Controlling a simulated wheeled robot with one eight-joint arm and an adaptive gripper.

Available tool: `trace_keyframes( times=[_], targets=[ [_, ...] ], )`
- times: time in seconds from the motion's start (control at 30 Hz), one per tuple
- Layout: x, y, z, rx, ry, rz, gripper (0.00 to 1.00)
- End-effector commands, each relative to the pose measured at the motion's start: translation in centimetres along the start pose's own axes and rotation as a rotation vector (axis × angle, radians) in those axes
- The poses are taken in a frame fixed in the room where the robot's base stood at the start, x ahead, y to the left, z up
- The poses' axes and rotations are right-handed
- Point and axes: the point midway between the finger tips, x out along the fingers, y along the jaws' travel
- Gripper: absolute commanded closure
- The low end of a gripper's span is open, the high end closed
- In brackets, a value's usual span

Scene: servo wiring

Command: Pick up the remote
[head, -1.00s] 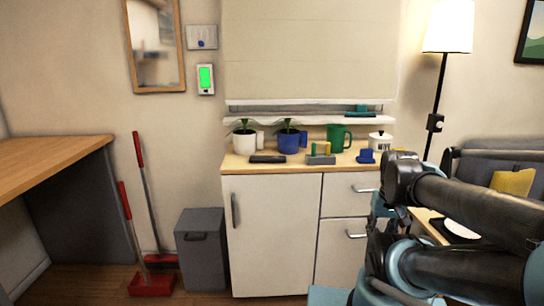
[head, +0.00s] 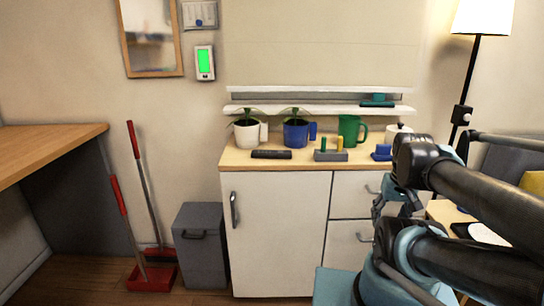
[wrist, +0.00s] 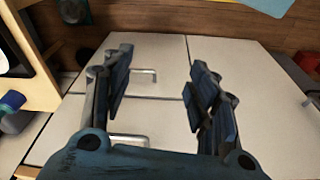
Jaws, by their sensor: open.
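The remote (head: 271,154) looks like a dark, flat bar. It lies on the wooden top of the white cabinet, near its front edge, in the head view. My gripper (wrist: 158,85) is open and empty in the wrist view, its two fingers wide apart in front of the white cabinet doors and their handles. In the head view my arm is at the right, and the gripper is hard to make out there. My gripper is well away from the remote, which I cannot see in the wrist view.
On the cabinet top (head: 234,160) stand a white pot (head: 246,134), a blue pot (head: 296,134), a green mug (head: 350,130) and a grey block holder (head: 330,156). A white shelf (head: 320,110) runs behind. A grey bin (head: 200,247) and a red dustpan (head: 151,278) are at the left.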

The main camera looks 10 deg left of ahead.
Motion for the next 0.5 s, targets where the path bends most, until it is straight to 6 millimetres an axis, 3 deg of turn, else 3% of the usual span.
trace_keyframes(
  times=[0.13, 0.27, 0.5],
  targets=[
    [-2.0, -0.9, -2.1, -0.089, -0.005, -0.015, 0.37],
    [-5.0, -2.5, -5.5, -0.235, -0.013, -0.039, 0.37],
    [-10.3, -7.3, -12.4, -0.55, -0.027, -0.09, 0.37]
  ],
)
